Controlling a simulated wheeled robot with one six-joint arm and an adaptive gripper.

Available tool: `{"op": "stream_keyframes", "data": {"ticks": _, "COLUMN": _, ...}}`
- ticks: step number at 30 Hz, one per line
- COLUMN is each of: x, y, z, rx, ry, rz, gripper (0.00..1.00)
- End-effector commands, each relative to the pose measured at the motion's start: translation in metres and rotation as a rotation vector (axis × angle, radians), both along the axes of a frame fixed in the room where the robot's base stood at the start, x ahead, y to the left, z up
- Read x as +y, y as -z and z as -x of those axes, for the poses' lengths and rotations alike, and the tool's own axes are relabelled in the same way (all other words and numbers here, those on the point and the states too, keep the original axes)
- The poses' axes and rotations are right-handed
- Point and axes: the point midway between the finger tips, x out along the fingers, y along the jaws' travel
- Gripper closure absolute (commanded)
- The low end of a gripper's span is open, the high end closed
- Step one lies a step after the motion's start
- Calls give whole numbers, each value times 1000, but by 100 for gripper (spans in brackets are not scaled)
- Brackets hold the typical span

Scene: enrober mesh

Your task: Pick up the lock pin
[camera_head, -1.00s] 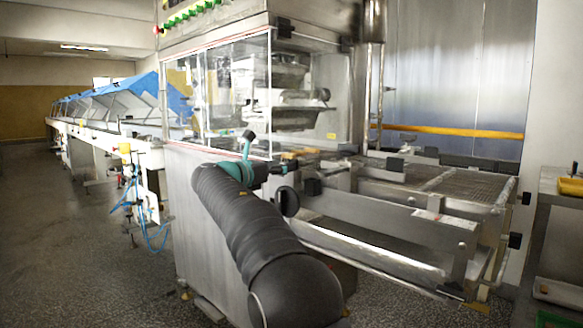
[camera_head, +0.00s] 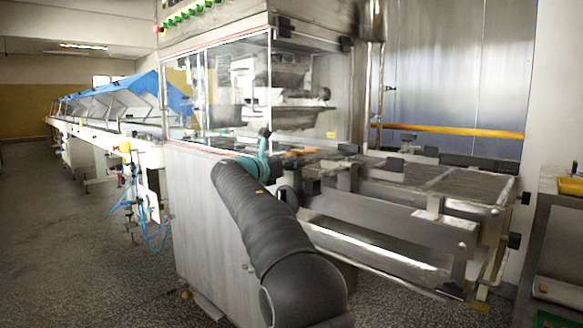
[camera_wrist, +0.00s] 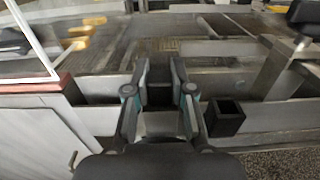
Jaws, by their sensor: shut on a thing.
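My gripper (camera_wrist: 160,78) is in the middle of the wrist view, its two fingers pointing away over the machine's side. Its fingers are closed on a small dark piece (camera_wrist: 160,95), taken to be the lock pin, which is mostly hidden between them. In the camera_head view my gripper (camera_head: 272,160) is small, beside the enrober's frame at the end of my dark arm, and the pin cannot be made out there. A black square socket (camera_wrist: 228,117) with an open top sits on the rail, right of my gripper and apart from it.
The enrober's mesh belt (camera_head: 465,183) extends to the right, with metal side rails below it. A clear-panelled cabinet (camera_head: 235,90) stands behind my arm. Yellow-orange pieces (camera_wrist: 85,30) lie on the belt at upper left. A side table (camera_head: 560,200) stands at far right.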

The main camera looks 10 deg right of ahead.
Motion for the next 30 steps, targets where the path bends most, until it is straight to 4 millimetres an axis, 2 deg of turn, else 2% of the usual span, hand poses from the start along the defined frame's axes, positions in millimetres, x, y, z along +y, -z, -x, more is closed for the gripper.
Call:
{"op": "stream_keyframes", "data": {"ticks": 8, "x": 0, "y": -4, "z": 0, "rx": -1, "ry": 0, "rz": -1, "gripper": 100}}
{"op": "stream_keyframes", "data": {"ticks": 20, "x": -9, "y": -43, "z": 0, "rx": -4, "ry": 11, "rz": -2, "gripper": 100}}
{"op": "stream_keyframes", "data": {"ticks": 21, "x": -20, "y": -47, "z": 0, "rx": -3, "ry": 14, "rz": -1, "gripper": 100}}
{"op": "stream_keyframes", "data": {"ticks": 30, "x": -75, "y": -86, "z": -2, "rx": -5, "ry": 2, "rz": -1, "gripper": 100}}
